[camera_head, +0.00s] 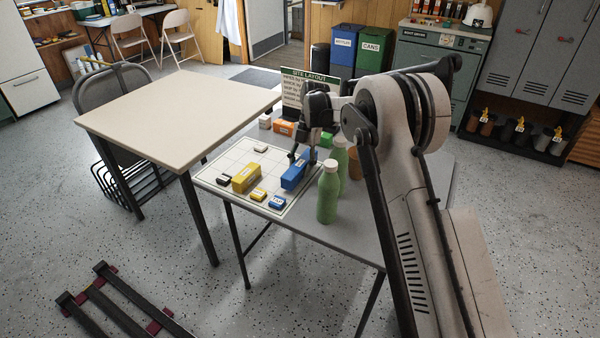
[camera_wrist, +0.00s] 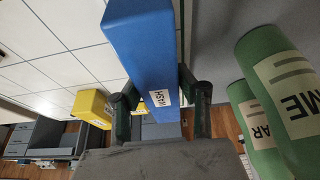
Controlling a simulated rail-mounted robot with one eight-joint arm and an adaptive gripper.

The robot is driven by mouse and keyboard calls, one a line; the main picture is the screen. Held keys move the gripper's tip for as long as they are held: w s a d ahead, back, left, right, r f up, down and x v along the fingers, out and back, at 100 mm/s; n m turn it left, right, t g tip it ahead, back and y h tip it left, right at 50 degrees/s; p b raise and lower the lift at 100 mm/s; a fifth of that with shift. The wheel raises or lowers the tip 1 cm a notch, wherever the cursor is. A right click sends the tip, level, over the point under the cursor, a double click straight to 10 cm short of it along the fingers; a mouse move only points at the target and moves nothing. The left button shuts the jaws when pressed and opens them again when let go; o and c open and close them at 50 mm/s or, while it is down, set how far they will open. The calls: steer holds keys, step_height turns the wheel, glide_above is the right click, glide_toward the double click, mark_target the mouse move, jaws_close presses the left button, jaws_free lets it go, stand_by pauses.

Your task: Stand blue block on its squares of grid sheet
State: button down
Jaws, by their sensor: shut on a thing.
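The blue block (camera_head: 293,178) is at the right side of the white grid sheet (camera_head: 229,164) in the head view. My gripper (camera_head: 304,157) is over it and shut on it. In the wrist view the blue block (camera_wrist: 142,45) is between my gripper's fingers (camera_wrist: 160,88), and its end carries a label reading WASH. The grid sheet (camera_wrist: 55,55) lies beside it there. I cannot tell whether the block touches the sheet or hangs just above it. My arm and fingers hide part of it.
Green bottles (camera_head: 327,195) stand close to the right of the blue block. A yellow block (camera_head: 246,178) and small yellow (camera_head: 258,195) and blue (camera_head: 278,202) pieces are on the sheet. An orange block (camera_head: 285,127) and a layout sign (camera_head: 304,83) are behind. A bare table (camera_head: 175,112) adjoins left.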

steer(key=shift+f, duration=0.8)
steer(key=shift+f, duration=0.2)
steer(key=c, duration=1.2)
jaws_free()
steer(key=shift+c, duration=0.2)
steer(key=shift+r, duration=0.1)
